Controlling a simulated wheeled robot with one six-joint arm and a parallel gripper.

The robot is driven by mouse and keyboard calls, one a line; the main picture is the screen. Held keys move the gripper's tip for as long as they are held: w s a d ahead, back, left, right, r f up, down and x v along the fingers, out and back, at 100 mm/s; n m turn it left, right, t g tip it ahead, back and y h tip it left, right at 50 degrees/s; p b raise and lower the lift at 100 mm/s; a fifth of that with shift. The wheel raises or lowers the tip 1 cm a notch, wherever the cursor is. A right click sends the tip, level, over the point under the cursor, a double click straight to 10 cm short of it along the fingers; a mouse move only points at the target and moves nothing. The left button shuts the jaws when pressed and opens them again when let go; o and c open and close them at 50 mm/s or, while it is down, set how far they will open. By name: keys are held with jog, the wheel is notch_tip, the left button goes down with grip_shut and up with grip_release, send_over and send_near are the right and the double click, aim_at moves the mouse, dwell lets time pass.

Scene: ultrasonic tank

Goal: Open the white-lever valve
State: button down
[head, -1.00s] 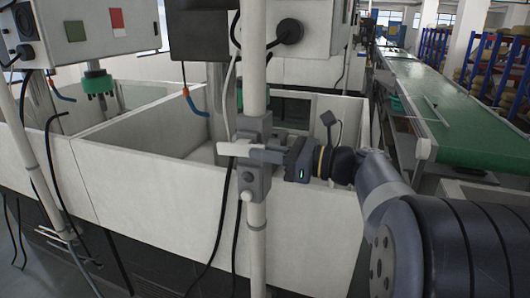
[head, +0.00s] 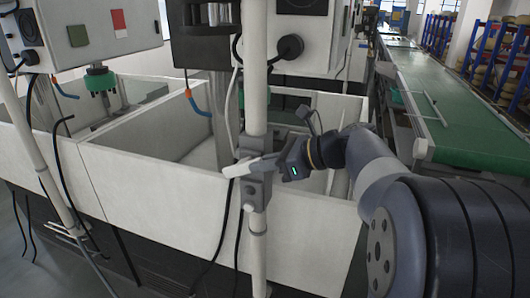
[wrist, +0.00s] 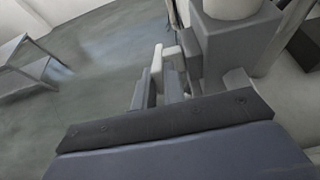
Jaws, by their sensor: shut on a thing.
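The white lever (head: 239,168) sits on a grey valve block (head: 257,192) on a white upright pipe. In the head view its free end points left and slightly down. My gripper (head: 270,161) reaches in from the right, its fingers tilted along the lever. In the wrist view the white lever (wrist: 157,62) shows between the two fingers of my gripper (wrist: 159,88), beside the grey valve block (wrist: 235,42). My gripper is shut on the lever. The exact contact is partly hidden in the head view.
White open tanks (head: 165,145) stand behind and left of the pipe. Dark cables hang close around the pipe. A green conveyor (head: 445,115) runs along the right. A control box (head: 95,30) is at upper left.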

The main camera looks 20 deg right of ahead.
aim_at(242, 163)
jog(key=shift+w+a+r+g+h+p, duration=0.2)
jog(key=shift+r+g+h, duration=0.2)
jog(key=shift+h, duration=0.2)
jog(key=shift+w+a+r+g+h+p, duration=0.1)
jog(key=shift+a+r+g+h+p, duration=0.1)
jog(key=shift+r+g+h, duration=0.3)
jog(key=h, duration=0.1)
jog(key=g+h, duration=0.1)
jog(key=a+g+h, duration=0.1)
jog(key=shift+w+r, duration=0.3)
jog(key=shift+w, duration=0.1)
jog(key=g+h, duration=0.1)
jog(key=w+a+h, duration=0.1)
jog(key=shift+a+r+g+h, duration=0.15)
jog(key=shift+r+g+h, duration=0.15)
jog(key=shift+g, duration=0.1)
jog(key=shift+w+a+g+h, duration=0.15)
jog(key=shift+a+g+h, duration=0.1)
jog(key=shift+g+h, duration=0.3)
jog(key=shift+w+a+g+h, duration=0.1)
jog(key=shift+a+g+h, duration=0.2)
jog(key=shift+h, duration=0.35)
jog(key=shift+d, duration=0.1)
jog(key=c, duration=1.5)
grip_release()
